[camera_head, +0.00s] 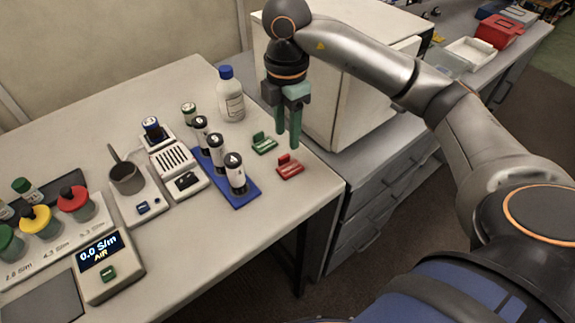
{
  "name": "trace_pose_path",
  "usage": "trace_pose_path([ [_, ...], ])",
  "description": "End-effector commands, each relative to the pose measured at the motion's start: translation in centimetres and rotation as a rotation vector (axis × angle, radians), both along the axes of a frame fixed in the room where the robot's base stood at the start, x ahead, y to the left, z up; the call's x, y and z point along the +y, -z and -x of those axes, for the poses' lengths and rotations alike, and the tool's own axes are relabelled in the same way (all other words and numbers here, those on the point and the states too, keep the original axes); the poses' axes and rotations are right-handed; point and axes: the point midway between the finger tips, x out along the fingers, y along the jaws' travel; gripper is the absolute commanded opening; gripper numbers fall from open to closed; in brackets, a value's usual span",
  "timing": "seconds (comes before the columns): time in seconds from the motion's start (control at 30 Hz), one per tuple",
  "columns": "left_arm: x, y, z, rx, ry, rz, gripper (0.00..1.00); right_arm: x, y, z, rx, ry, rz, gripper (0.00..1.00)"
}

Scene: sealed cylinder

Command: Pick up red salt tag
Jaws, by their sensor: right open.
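The red salt tag (290,168) lies on the light table near its right edge, a small red piece with an upright ridge. A similar green tag (264,144) lies just behind and to the left of it. My right gripper (288,140) points down above and beside the two tags, its green fingers apart and nothing seen between them. The fingertips appear close above the red tag, but the exact height cannot be told. My left gripper is not in view.
A blue rack (243,197) with several black-capped cylinders stands left of the red tag. A blue-capped bottle (231,95) stands behind. A meter (108,265), a scale with a cup (127,178) and colored-lid jars (75,202) fill the left. A white box (335,85) stands right of my gripper.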

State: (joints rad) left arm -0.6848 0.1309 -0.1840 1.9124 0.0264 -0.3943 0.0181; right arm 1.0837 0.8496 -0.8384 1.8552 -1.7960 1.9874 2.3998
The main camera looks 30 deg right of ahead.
Motion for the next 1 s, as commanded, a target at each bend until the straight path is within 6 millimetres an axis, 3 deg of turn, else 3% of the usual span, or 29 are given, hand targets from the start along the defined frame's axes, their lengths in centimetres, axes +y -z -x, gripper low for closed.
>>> trace_pose_path([
  [0.27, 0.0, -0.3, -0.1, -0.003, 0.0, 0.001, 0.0, 0.0, 2.4, -0.1, 0.001, -0.002, -0.001, 0.46],
  [0.6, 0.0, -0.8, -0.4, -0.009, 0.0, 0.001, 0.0, 0.1, 6.8, -0.8, 0.0, -0.002, -0.001, 0.46],
  [0.87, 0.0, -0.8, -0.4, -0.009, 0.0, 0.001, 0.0, 0.1, 7.1, -0.8, -0.001, -0.002, -0.001, 0.46],
  [1.0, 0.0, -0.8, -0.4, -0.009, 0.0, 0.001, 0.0, 0.1, 7.1, -0.8, -0.001, -0.002, -0.001, 0.32],
])
